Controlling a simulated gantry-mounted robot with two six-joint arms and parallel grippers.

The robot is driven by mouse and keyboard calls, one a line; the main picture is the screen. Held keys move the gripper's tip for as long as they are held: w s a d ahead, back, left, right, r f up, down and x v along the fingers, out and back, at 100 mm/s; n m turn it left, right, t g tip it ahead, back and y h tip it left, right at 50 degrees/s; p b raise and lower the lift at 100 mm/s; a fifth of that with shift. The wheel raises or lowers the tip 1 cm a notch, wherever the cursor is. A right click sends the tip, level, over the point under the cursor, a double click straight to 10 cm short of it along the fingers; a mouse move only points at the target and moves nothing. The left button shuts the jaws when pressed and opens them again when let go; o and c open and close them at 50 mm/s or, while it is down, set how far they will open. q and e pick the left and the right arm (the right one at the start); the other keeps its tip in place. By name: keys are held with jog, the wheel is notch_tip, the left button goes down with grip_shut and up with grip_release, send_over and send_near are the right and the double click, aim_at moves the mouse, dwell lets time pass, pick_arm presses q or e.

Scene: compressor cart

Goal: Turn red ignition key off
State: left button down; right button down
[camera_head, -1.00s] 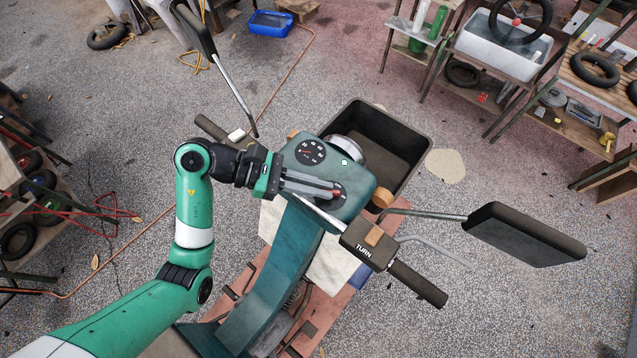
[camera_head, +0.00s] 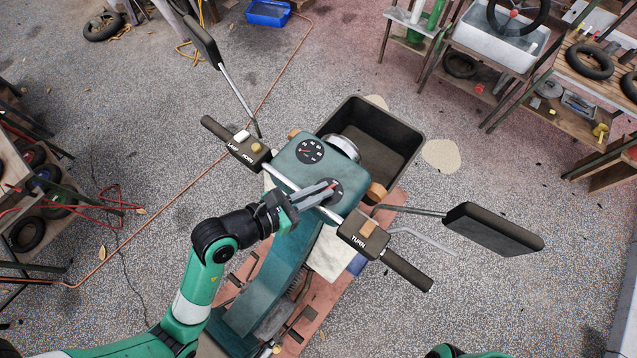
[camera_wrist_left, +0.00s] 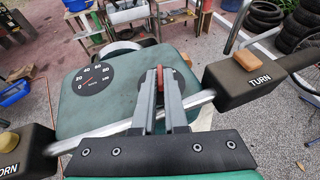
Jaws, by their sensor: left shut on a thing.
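The red ignition key (camera_head: 333,185) sits in a dark round switch plate on the green scooter's dash (camera_head: 345,178). My left gripper (camera_head: 327,190) reaches over the handlebar from below, and its fingers are shut on the key. In the left wrist view the key (camera_wrist_left: 160,78) shows as a thin red piece between the two grey fingertips (camera_wrist_left: 160,74). The fingers hide most of the key and of the switch plate, so the marks around it cannot be read. My right gripper is not in view.
A speedometer (camera_head: 310,150) lies left of the key. The TURN switch box (camera_head: 363,236) and the HORN switch box (camera_head: 248,150) sit on the handlebar. Two mirrors (camera_head: 492,228) stick out on stalks. A black bin (camera_head: 412,150) stands beyond the dash.

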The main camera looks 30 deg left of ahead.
pick_arm(q)
jog(key=shift+n+y, duration=0.3)
jog(key=c, duration=1)
grip_release()
jog(key=shift+o, duration=0.2)
